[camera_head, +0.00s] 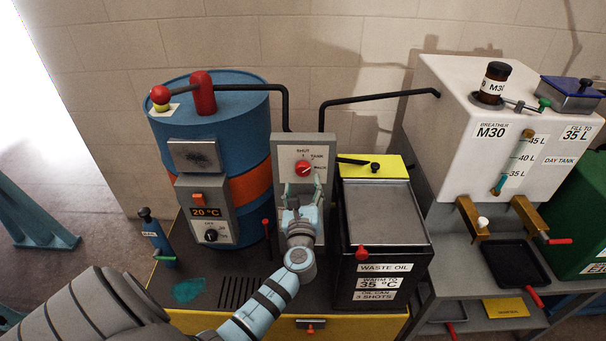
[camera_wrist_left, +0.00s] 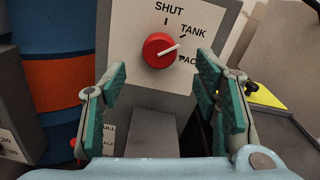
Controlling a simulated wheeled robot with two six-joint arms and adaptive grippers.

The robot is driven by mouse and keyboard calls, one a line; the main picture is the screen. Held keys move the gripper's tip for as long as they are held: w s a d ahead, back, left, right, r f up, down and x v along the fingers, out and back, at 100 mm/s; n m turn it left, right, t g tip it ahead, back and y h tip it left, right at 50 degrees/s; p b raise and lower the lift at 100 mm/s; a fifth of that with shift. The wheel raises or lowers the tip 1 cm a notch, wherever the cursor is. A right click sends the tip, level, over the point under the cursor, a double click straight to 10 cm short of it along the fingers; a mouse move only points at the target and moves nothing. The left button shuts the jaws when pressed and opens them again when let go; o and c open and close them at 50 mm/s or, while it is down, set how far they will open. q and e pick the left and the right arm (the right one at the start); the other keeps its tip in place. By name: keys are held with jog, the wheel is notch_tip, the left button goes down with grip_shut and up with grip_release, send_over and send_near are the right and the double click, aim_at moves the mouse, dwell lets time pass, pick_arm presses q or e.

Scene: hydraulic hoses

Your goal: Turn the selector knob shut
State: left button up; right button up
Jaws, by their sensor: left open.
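In the left wrist view the knob (camera_wrist_left: 158,50) has a white pointer line aimed right and slightly up, towards the TANK side. The SHUT mark is above the knob, and PACK is to its lower right. My left gripper (camera_head: 303,190) is in front of the panel, just below the knob. In the left wrist view its green-padded fingers (camera_wrist_left: 166,98) are spread apart and empty, with the knob beyond them. My right gripper is not in view.
A blue drum (camera_head: 235,125) with an orange band stands left of the panel. Black pipes (camera_head: 375,98) run above. A white day tank (camera_head: 465,130) is further right.

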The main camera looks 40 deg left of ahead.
aim_at(303, 172)
pick_arm(q)
jog(key=b+x, duration=0.1)
jog(key=x, duration=0.5)
jog(key=shift+f, duration=0.15)
jog(key=shift+w+a, duration=0.2)
jog(key=c, duration=1.1)
